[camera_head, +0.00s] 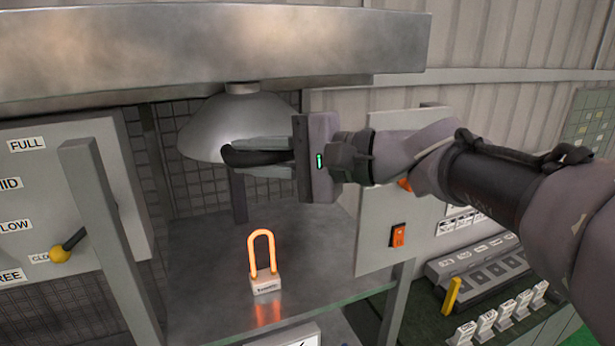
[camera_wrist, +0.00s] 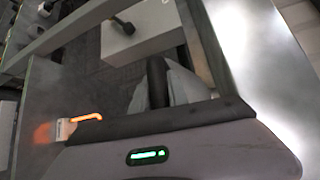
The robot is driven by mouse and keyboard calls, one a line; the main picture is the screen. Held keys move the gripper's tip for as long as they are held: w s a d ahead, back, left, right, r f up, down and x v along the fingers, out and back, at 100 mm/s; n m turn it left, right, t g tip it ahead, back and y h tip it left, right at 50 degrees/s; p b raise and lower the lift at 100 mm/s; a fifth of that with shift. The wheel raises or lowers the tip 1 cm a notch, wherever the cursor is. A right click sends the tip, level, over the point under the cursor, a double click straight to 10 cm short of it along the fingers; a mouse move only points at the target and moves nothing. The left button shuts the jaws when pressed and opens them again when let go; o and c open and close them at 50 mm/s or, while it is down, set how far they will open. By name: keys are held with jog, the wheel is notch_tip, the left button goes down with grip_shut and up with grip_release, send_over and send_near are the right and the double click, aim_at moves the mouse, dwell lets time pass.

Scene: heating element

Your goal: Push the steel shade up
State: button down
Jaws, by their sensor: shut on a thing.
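The steel shade (camera_head: 215,120) is a grey metal dome hanging by a short neck under a wide metal hood. My gripper (camera_head: 236,157) reaches in from the right at the shade's lower rim and is shut on a black handle (camera_head: 252,158) there. In the wrist view, my gripper (camera_wrist: 158,88) has the dark handle (camera_wrist: 157,75) between its fingers. Below the shade, a glowing orange heating element (camera_head: 262,250) stands upright on a small labelled block on the metal bench. It also shows at the left of the wrist view (camera_wrist: 86,118). The shade is above the element, apart from it.
The metal hood (camera_head: 200,50) spans overhead. A panel on the left has a yellow-knobbed lever (camera_head: 62,252) beside position labels. An orange switch (camera_head: 398,235) is on the right panel, with labelled blocks and a yellow piece below right. The bench (camera_head: 200,285) around the element is clear.

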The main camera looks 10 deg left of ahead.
jog(key=shift+r, duration=0.85)
jog(key=c, duration=1.3)
grip_release()
jog(key=shift+f, duration=0.2)
jog(key=b+v, duration=0.3)
jog(key=v, duration=1.4)
jog(key=shift+d+b, duration=0.25)
jog(key=shift+b, duration=0.05)
jog(key=shift+s, duration=0.1)
